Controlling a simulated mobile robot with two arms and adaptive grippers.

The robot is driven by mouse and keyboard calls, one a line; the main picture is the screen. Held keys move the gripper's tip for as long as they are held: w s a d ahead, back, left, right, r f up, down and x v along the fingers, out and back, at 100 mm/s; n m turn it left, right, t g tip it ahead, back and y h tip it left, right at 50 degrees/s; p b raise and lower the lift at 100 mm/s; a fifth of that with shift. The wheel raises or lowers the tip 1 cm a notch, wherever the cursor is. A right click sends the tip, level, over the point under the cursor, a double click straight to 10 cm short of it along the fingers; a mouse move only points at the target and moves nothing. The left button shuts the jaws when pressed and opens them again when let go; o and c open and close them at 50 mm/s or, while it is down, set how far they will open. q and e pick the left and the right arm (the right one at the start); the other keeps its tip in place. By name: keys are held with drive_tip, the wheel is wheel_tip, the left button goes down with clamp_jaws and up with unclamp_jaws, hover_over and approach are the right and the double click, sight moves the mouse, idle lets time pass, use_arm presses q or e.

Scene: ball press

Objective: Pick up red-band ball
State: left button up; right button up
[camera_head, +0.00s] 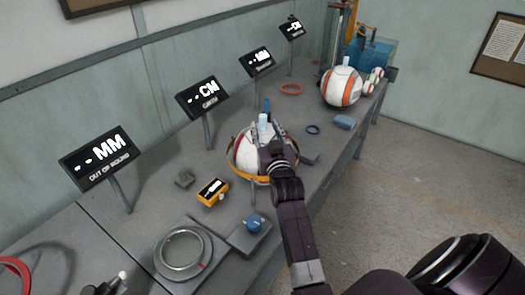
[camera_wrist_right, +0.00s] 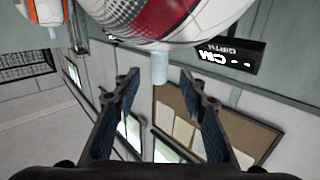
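The red-band ball (camera_head: 241,147) is white with a red band and sits mid-table, with a yellow-orange band (camera_head: 239,174) around its lower part. A pale, translucent stub (camera_head: 264,121) stands on its top. My right gripper (camera_head: 271,132) is at the ball's upper right side and hides part of it. In the right wrist view the ball (camera_wrist_right: 165,18) fills the top edge, and the stub (camera_wrist_right: 160,68) shows between the blue-padded fingertips of the gripper (camera_wrist_right: 160,82). The fingers are apart, with nothing clamped. My left gripper is not in view.
A white ball with orange bands (camera_head: 341,90) stands farther back, near smaller balls (camera_head: 372,82) and a blue clear tank (camera_head: 375,52). Several display signs line the wall side. A ring gauge (camera_head: 181,254), a blue-knob box (camera_head: 252,233) and a yellow meter (camera_head: 212,191) lie nearer.

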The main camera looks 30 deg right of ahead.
sight(264, 121)
drive_tip(key=x, duration=0.3)
drive_tip(key=shift+d+r+p, duration=0.15)
drive_tip(key=shift+r+p, duration=0.1)
drive_tip(key=shift+p, duration=0.15)
drive_tip(key=shift+x, duration=0.95)
drive_tip(key=shift+f, duration=0.2)
drive_tip(key=c, duration=0.7)
clamp_jaws()
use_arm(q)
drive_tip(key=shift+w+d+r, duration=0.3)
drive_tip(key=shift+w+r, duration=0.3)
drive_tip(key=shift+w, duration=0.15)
use_arm(e)
drive_tip(key=shift+r, duration=0.15)
